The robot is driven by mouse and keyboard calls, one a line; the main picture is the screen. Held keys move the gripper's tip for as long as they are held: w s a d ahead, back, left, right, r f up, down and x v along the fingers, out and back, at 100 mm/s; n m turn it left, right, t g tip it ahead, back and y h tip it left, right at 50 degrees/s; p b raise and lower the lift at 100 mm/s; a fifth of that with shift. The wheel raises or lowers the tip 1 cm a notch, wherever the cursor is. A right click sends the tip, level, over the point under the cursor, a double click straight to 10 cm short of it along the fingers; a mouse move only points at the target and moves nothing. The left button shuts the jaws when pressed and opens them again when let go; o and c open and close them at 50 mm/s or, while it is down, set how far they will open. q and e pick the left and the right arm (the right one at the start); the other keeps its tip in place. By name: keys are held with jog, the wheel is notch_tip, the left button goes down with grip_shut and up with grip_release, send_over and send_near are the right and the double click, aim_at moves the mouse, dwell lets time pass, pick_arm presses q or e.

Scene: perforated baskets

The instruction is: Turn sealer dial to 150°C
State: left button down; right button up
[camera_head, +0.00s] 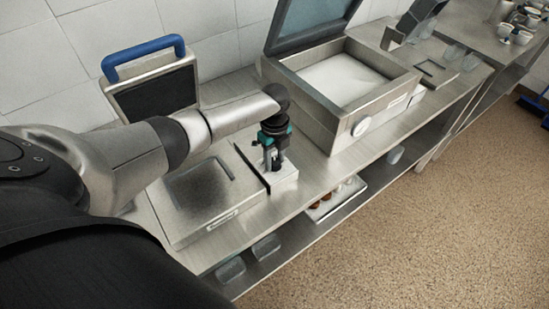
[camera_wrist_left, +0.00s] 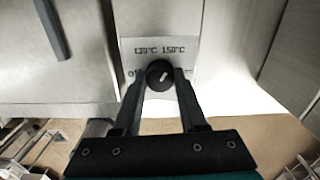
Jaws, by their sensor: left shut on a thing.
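The sealer (camera_head: 235,211) is a low metal box on the steel counter, with a pale control block (camera_head: 286,180) at its right end. In the left wrist view, the black round dial (camera_wrist_left: 160,75) sits on the light panel, under printed marks reading 120°C and 150°C. Its white pointer line slants up and to the right, roughly toward the 150°C mark. My left gripper (camera_head: 272,163) points down over the control block. In the left wrist view its fingers (camera_wrist_left: 160,85) are shut on the dial, one on each side. Part of the label at the lower left is hidden by a finger.
A raised panel with a blue handle (camera_head: 145,48) stands behind the sealer. A larger open-lidded metal machine (camera_head: 345,125) stands to the right, with a round knob (camera_head: 361,127). A lower shelf holds a tray (camera_head: 335,199) and clear containers (camera_head: 231,269). The floor in front is clear.

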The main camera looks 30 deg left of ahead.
aim_at(275, 161)
pick_arm(q)
jog(key=shift+d, duration=0.1)
jog(key=shift+c, duration=2.2)
grip_release()
jog(key=shift+r, duration=0.1)
notch_tip(275, 161, up, 15)
jog(key=p, duration=0.1)
